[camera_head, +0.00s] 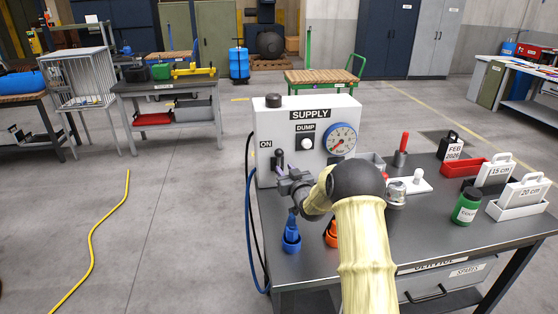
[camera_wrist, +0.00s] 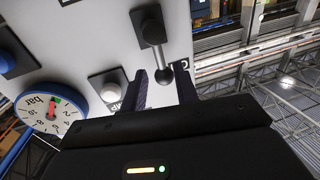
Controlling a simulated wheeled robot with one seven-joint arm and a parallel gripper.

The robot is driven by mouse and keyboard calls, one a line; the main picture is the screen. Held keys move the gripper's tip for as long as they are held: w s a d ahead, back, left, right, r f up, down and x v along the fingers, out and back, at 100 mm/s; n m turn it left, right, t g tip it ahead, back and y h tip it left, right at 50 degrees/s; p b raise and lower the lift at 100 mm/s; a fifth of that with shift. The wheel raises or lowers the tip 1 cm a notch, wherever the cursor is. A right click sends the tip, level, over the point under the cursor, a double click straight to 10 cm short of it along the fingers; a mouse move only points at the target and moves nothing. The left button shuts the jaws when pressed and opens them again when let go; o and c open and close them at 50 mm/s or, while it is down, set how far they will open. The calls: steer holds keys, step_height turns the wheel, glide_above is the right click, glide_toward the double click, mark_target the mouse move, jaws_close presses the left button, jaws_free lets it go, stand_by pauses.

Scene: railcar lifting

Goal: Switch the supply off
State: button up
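The white supply panel (camera_head: 281,124) stands on the left end of the dark workbench, with an ON label (camera_head: 266,143) on its left side. A dark lever with a ball end (camera_head: 279,156) sits on the panel just right of that label, ball end upward. In the wrist view the lever (camera_wrist: 153,33) shows large, its ball lying between my two fingers. My gripper (camera_head: 284,174) is in front of the panel, just below the lever; the wrist view shows its fingers (camera_wrist: 164,78) spread apart. Whether either finger touches the ball I cannot tell.
A white dump button (camera_head: 307,144) and a round blue-rimmed gauge (camera_head: 341,138) are on the same panel, right of the lever. A green bottle (camera_head: 467,206) stands further right.

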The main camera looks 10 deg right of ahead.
mark_target(279, 161)
steer(key=shift+w+a+p, duration=0.2)
steer(key=shift+w, duration=0.9)
steer(key=shift+w+a+p, duration=0.15)
steer(key=shift+w+a, duration=0.1)
steer(key=shift+w, duration=0.9)
steer(key=shift+w+a+p, duration=0.2)
steer(key=shift+w, duration=0.9)
jaws_close()
